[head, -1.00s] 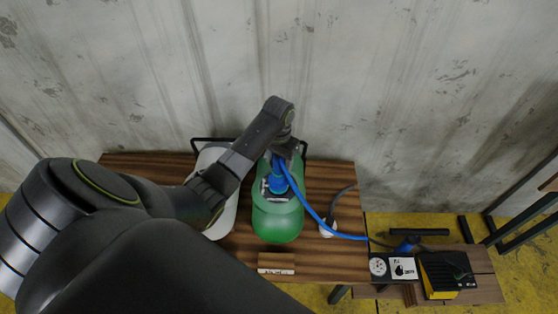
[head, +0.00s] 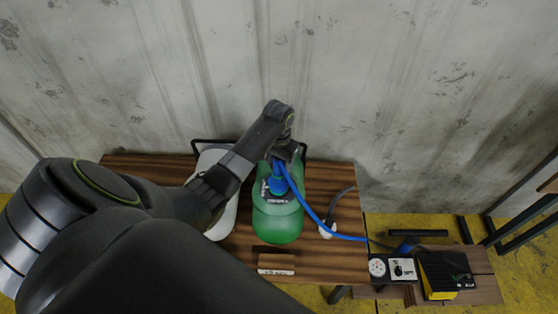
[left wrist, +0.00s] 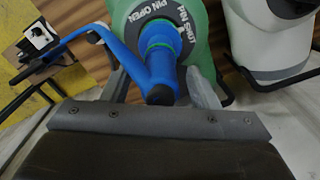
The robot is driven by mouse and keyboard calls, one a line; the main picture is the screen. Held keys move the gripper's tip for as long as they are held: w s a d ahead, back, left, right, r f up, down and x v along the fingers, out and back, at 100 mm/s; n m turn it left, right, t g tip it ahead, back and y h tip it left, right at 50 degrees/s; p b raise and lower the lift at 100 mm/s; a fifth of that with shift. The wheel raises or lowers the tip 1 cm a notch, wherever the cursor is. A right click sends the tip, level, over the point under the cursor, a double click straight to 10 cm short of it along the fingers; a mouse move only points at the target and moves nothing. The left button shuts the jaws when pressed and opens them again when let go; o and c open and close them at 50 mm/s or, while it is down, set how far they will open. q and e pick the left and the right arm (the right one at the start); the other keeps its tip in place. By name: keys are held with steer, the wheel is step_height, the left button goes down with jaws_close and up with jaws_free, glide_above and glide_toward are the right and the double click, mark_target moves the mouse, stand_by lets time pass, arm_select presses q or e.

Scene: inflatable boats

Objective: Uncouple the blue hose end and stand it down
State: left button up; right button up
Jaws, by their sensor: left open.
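The blue hose end (left wrist: 158,50) stands on the black lettered collar (left wrist: 137,22) of a green rounded body (left wrist: 198,25). In the head view the hose end (head: 277,184) sits on top of the green body (head: 277,224). My left gripper (head: 286,156) is above it, also seen in the left wrist view (left wrist: 160,82). Its fingers are open, one on each side of the hose end. I cannot tell whether they touch it. The blue hose (head: 318,217) bends off to the right. My right gripper is not in view.
A white rounded body (head: 226,218) stands just left. A white fitting (head: 326,230) with a grey hose lies right. A small labelled block (head: 276,262) is in front on the wooden table (head: 338,262). A black and yellow pump (head: 440,275) is on a lower bench, right.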

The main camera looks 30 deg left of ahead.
arm_select(q)
steer(key=shift+c, duration=0.2)
steer(key=c, duration=1)
steer(key=shift+c, duration=0.4)
steer(key=shift+w+r, duration=0.1)
steer(key=shift+r, duration=0.2)
steer(key=shift+r+p, duration=0.35)
steer(key=shift+p, duration=0.05)
steer(key=shift+r, duration=0.1)
steer(key=shift+r, duration=1.3)
